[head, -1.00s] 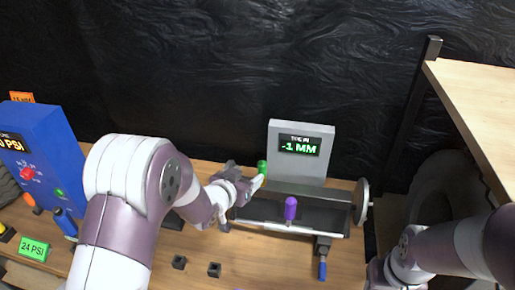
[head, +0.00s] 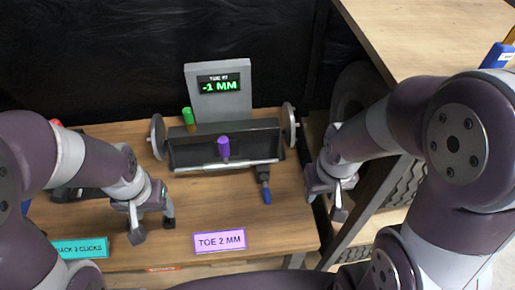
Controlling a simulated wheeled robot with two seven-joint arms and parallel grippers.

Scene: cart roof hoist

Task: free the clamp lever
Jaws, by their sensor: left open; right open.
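The toe rig (head: 190,155) is a dark trough on the wooden bench, with a wheel at each end. A purple handle (head: 224,148) stands upright at its middle, a green handle (head: 188,116) at its back left. A blue-handled lever (head: 266,192) points toward me from its front right edge. I cannot tell which of these is the clamp lever. My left gripper (head: 151,217) is open over the bench, left of and in front of the rig, touching no handle. My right gripper (head: 325,202) is open beyond the bench's right edge, right of the blue-handled lever and apart from it.
A grey display (head: 218,105) behind the rig reads -1 MM. A white-purple sign (head: 219,241) reads TOE 2 MM; a teal sign (head: 82,248) lies at front left. A raised wooden surface (head: 430,35) is at back right. The bench between my grippers is mostly clear.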

